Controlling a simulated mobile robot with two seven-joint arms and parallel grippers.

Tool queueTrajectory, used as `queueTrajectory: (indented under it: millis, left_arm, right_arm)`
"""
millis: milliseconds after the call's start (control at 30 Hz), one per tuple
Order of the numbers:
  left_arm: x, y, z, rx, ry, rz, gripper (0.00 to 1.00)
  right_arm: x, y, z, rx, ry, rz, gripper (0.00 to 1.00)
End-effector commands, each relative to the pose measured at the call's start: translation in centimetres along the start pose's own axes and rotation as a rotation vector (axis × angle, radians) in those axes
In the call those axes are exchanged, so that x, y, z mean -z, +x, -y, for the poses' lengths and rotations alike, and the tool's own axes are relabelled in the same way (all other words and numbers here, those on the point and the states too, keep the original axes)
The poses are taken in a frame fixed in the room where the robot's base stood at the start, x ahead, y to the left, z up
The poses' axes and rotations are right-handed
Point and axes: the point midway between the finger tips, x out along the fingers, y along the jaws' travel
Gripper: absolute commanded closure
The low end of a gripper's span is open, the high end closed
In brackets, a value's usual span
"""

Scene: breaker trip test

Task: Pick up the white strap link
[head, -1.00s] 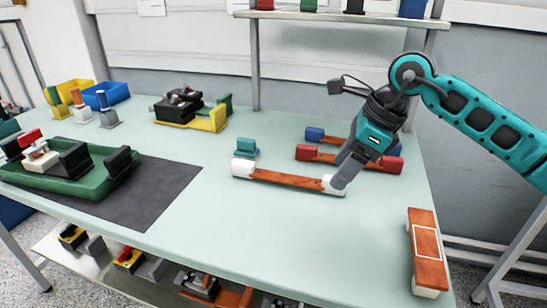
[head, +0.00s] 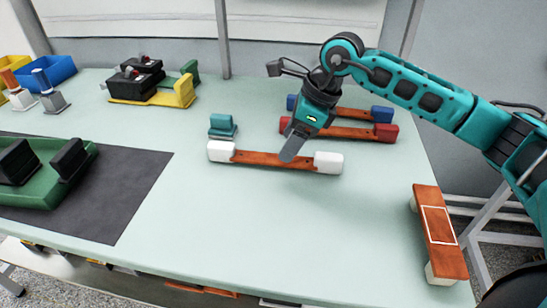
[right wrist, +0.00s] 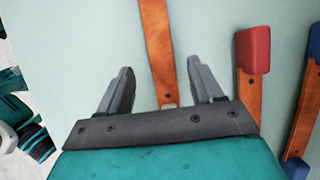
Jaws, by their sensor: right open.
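The white strap link is an orange-brown bar with a white block at each end (head: 262,159). It lies flat on the pale green table, roughly left to right. My right gripper (head: 291,153) points down over the bar, right of its middle, with one finger showing clearly in the head view. In the right wrist view the open fingers (right wrist: 162,72) stand either side of the orange bar (right wrist: 159,45), and nothing is gripped. Whether they touch the bar cannot be told. My left gripper is not in view.
A red-ended link (head: 345,132) and a blue-ended link (head: 382,114) lie just behind. A small teal block (head: 222,126) stands near the left white end. An orange board with a white outline (head: 438,230) sits at the right edge. The table's front middle is clear.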

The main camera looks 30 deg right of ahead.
Motion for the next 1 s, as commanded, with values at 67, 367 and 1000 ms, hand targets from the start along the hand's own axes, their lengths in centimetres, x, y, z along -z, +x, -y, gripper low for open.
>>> queueTrajectory:
  millis: [67,367,1000]
  left_arm:
    - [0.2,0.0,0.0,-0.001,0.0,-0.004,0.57]
    - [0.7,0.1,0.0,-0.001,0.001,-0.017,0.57]
    - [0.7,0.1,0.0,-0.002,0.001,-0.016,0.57]
  right_arm:
    - [-0.2,0.6,-0.1,-0.002,-0.001,0.001,0.34]
    - [-1.0,4.7,0.0,-0.002,0.0,-0.001,0.34]
    - [-1.0,5.3,0.1,0.0,-0.001,0.0,0.65]
